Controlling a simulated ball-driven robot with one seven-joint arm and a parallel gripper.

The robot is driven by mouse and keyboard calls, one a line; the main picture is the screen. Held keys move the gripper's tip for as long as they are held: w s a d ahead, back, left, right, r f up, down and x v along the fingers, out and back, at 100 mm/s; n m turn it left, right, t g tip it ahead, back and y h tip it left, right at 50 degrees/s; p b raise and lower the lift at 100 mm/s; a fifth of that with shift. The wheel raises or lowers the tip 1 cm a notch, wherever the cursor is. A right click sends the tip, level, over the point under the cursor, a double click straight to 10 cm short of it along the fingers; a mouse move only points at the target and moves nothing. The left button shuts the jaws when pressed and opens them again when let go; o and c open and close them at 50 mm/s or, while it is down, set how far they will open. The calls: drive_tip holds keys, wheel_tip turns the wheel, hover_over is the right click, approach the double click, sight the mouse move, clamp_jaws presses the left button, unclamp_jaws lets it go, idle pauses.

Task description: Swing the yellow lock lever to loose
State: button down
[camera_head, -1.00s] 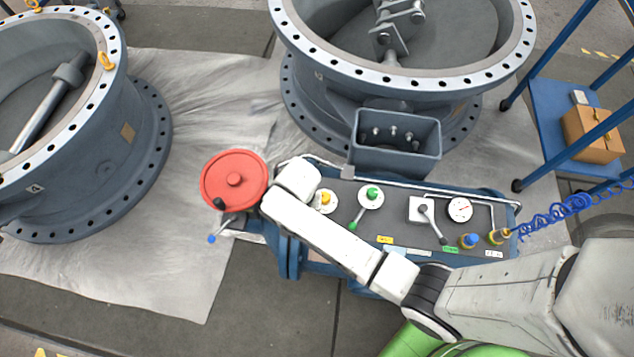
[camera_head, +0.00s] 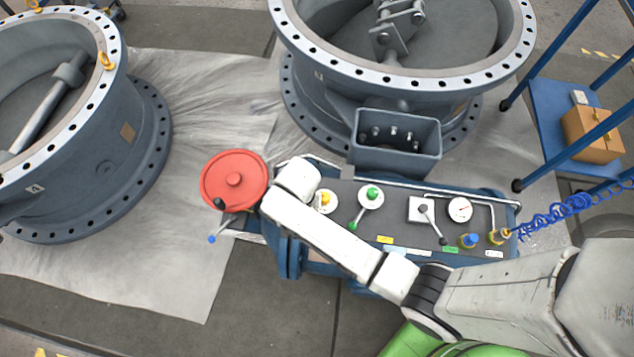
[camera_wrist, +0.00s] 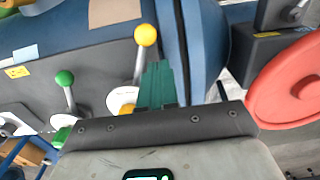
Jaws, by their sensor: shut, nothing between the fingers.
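The yellow lock lever shows in the wrist view as a pale shaft with a round yellow knob (camera_wrist: 146,36); its round base is partly hidden by my gripper. In the head view only its yellow part (camera_head: 325,199) shows, beside my white wrist, which hides the rest. My gripper (camera_wrist: 157,82) has green fingers, shut together and empty. They are close beside the lever's shaft, on its right in the wrist view; I cannot tell whether they touch it. The fingers are hidden under my arm in the head view.
A green-knobbed lever (camera_head: 371,194) stands next to the yellow one on the grey panel. A black-knobbed lever (camera_head: 432,222) and a gauge (camera_head: 460,209) are farther right. A red handwheel (camera_head: 234,181) is at the panel's left end. A grey open box (camera_head: 397,157) stands behind.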

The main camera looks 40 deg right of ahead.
drive_tip(key=shift+f, duration=0.1)
drive_tip(key=shift+f+b, duration=1.2)
drive_tip(key=shift+f, duration=0.6)
drive_tip(key=shift+s+f, duration=0.1)
drive_tip(key=shift+s, duration=0.15)
